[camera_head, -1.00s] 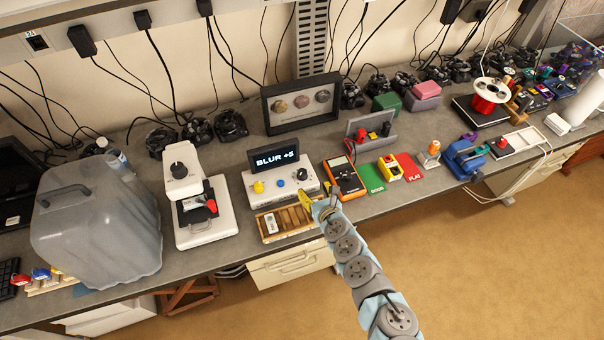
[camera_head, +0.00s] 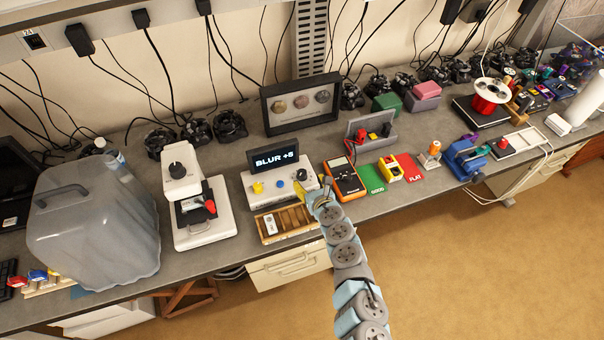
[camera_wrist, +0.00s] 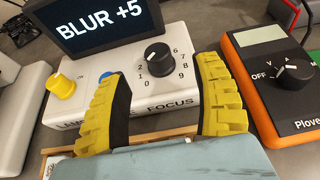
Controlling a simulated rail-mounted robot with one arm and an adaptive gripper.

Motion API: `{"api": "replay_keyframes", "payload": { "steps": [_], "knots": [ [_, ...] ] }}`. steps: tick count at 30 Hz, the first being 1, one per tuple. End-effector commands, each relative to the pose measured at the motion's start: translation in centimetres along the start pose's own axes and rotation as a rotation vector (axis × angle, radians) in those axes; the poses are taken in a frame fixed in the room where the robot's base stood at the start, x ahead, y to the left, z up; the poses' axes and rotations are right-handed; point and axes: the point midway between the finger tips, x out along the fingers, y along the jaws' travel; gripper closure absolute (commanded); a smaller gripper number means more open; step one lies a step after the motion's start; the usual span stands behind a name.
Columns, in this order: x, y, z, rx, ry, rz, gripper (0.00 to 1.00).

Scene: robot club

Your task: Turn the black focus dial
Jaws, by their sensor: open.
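The black focus dial (camera_wrist: 157,54) stands on the right of a white control box (camera_wrist: 182,37), above the word FOCUS, in a ring of printed numbers. It also shows in the head view (camera_head: 302,174). The box's screen (camera_wrist: 105,22) reads BLUR +5. My gripper (camera_wrist: 162,72) is open, with its yellow fingers spread wide on the near side of the dial, one to its left and one to its right. No finger visibly touches the dial. In the head view my gripper (camera_head: 314,188) is at the box's front right corner.
A yellow knob (camera_wrist: 61,86) and a blue button (camera_wrist: 105,76), partly behind my left finger, are on the same box. An orange multimeter (camera_wrist: 280,80) stands close on the right. A wooden tray (camera_head: 263,227) lies in front. A microscope (camera_head: 200,200) stands left.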

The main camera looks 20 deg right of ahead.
Motion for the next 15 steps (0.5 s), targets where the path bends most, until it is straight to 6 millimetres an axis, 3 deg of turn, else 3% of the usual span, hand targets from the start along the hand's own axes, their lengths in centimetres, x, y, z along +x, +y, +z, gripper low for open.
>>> {"api": "replay_keyframes", "payload": {
  "steps": [15],
  "knots": [
    [2.4,-0.1,-0.1,0.003,-0.001,-0.003,0.34]
  ]
}}
